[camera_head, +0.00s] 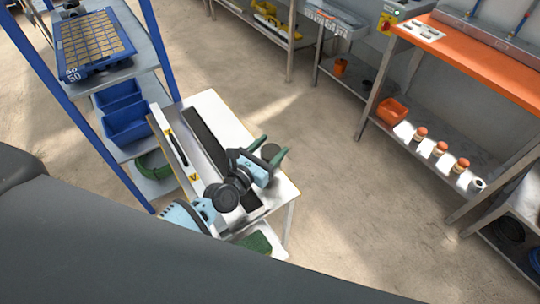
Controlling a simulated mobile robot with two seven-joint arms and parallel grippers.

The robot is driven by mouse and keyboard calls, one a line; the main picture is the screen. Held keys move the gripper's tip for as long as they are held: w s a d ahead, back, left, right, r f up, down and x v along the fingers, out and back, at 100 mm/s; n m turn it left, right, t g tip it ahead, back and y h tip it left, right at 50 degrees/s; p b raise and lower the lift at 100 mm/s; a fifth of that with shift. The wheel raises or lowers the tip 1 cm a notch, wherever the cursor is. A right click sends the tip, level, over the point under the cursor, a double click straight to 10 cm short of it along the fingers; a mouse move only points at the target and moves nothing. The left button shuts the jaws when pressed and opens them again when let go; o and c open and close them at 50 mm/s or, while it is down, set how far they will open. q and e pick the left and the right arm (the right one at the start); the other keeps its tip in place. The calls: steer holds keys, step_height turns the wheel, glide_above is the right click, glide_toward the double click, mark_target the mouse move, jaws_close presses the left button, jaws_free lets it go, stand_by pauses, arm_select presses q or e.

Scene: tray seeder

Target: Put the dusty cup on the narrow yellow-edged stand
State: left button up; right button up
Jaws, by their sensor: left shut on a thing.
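The narrow stand (228,112) has a pale top, a long dark strip along it and a yellow edge with a warning mark on its left side. My left gripper (273,148) has green fingers and is over the right part of the stand. It is shut on a dark, round thing, which looks like the dusty cup (270,152); the fingers and wrist hide part of it. I cannot tell whether the cup touches the stand top. My right gripper is not in view.
A blue-post rack (44,68) with a seed tray (92,40) and blue bins (125,115) stands left of the stand. An orange-topped bench (480,66) is at the right, with an orange bin (392,112) and several small jars below. Open floor lies between.

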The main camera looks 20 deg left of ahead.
arm_select(q)
step_height(320, 180, down, 4)
steer(key=shift+r+b, duration=0.25)
steer(key=shift+b, duration=0.25)
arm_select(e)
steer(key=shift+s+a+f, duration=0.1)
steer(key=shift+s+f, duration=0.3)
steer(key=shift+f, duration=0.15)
arm_select(q)
steer(key=shift+r, duration=0.1)
steer(key=shift+f, duration=0.25)
steer(key=o, duration=1.4)
steer(key=shift+c, duration=0.2)
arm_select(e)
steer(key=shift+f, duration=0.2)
